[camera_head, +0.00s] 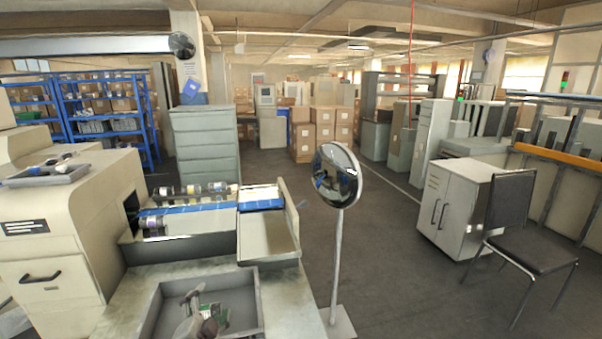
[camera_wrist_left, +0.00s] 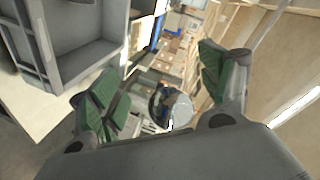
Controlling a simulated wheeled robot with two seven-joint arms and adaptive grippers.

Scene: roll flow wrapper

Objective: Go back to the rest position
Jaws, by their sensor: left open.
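My left gripper (camera_head: 207,304) shows low in the head view, in front of part of the grey tray (camera_head: 252,282) on the near table. In the left wrist view my left gripper (camera_wrist_left: 160,88) has its two green-padded fingers spread apart with nothing between them. A grey tray (camera_wrist_left: 68,35) shows at the upper left of that view, off to the side of the fingers. My right gripper is in neither view.
The beige wrapping machine (camera_head: 70,235) and its blue conveyor (camera_head: 165,210) stand at left. A round mirror (camera_head: 336,174) on a pole stands right of the table. A white cabinet (camera_head: 450,208) and a dark chair (camera_head: 530,248) are at right. Open floor (camera_head: 400,290) lies between.

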